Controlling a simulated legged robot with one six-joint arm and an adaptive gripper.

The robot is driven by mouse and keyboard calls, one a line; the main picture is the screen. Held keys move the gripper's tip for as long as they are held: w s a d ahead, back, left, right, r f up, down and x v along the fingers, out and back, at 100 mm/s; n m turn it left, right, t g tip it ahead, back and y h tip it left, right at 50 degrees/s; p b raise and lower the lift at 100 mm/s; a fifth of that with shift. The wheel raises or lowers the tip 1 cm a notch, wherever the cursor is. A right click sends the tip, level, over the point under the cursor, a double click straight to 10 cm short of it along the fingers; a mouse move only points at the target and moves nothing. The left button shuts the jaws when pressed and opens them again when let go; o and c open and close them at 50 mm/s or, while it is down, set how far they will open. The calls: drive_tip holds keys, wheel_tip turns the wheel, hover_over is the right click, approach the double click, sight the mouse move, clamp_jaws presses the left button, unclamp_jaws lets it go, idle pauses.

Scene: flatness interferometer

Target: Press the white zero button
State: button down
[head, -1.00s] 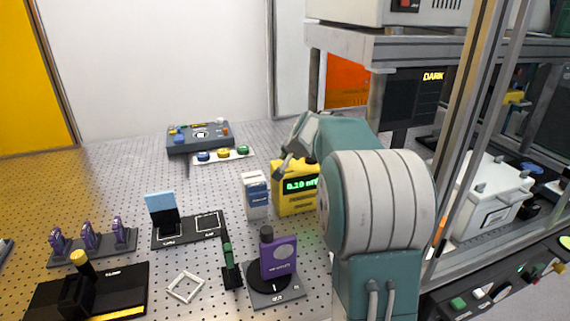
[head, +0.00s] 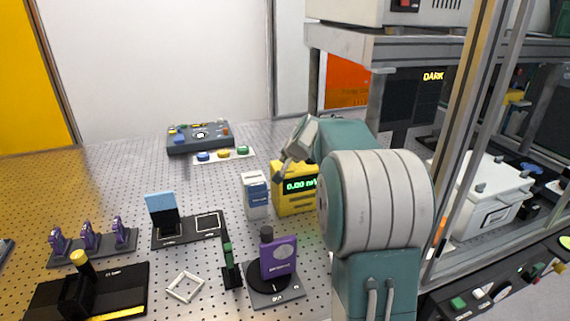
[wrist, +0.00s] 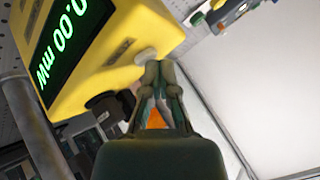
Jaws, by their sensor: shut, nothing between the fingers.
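The yellow meter (head: 290,207) stands on the perforated table left of my arm, its green display reading 0.00. In the wrist view the meter (wrist: 120,30) fills the upper left. Its white zero button (wrist: 146,54) sticks out beside the tips of my gripper (wrist: 159,72). The fingertips are together, empty, and look to be touching the button or very close to it. In the head view my gripper (head: 282,168) is above the meter's top left edge, and the button cannot be made out there.
A white and blue box (head: 256,195) stands just left of the meter. A purple bottle (head: 279,258) is in front of it. A grey control box (head: 200,137) and a strip of coloured buttons (head: 224,155) lie behind. A metal shelf frame (head: 372,95) stands on the right.

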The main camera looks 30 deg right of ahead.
drive_tip(key=shift+r, duration=0.85)
drive_tip(key=shift+r, duration=0.1)
drive_tip(key=shift+r, duration=2.45)
